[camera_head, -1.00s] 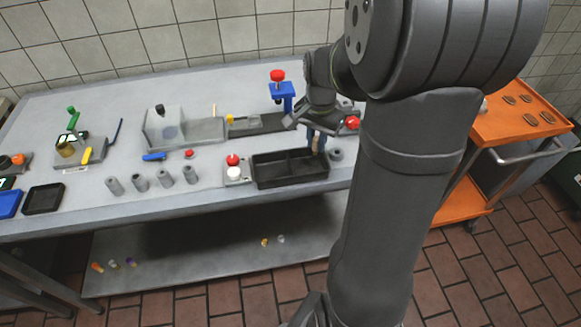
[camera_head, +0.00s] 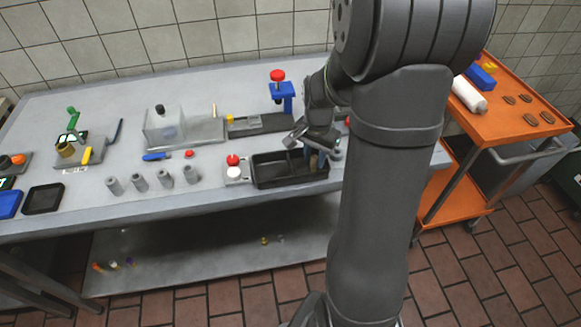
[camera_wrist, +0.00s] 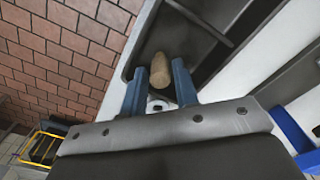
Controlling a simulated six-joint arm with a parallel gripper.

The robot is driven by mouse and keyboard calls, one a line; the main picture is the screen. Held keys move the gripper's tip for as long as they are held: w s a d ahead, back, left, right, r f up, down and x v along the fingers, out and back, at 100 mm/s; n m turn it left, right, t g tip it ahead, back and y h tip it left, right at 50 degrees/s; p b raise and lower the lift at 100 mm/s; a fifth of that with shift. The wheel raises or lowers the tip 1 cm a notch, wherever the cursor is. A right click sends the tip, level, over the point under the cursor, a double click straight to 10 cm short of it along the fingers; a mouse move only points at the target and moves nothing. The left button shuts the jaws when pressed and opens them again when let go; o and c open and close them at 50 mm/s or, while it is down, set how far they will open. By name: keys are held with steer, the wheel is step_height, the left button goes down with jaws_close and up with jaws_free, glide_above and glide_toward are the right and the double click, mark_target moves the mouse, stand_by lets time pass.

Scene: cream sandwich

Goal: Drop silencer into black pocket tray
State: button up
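The silencer is a tan cylinder with a pale metal ring at its near end, seen in the wrist view (camera_wrist: 160,68) between the two blue fingertips. My gripper (camera_head: 312,157) is shut on it, a finger along each side. The black pocket tray (camera_head: 290,182) lies at the table's front edge, with a divider between its left and right pockets. My gripper points down over the right pocket, with the silencer low at the tray. Whether the silencer touches the tray floor cannot be told. The tray's dark wall also shows in the wrist view (camera_wrist: 141,38).
A base with a red and a white button (camera_head: 236,174) stands left of the tray. Several grey cylinders (camera_head: 140,181) stand further left. A blue press (camera_head: 283,93) with a red knob stands behind. An orange cart (camera_head: 505,125) stands to the right.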

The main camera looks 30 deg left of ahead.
steer(key=shift+o, duration=1.3)
step_height(320, 180, up, 18)
steer(key=shift+f, duration=0.25)
steer(key=shift+f, duration=0.1)
step_height(320, 180, down, 17)
steer(key=shift+f, duration=0.1)
steer(key=shift+r, duration=0.95)
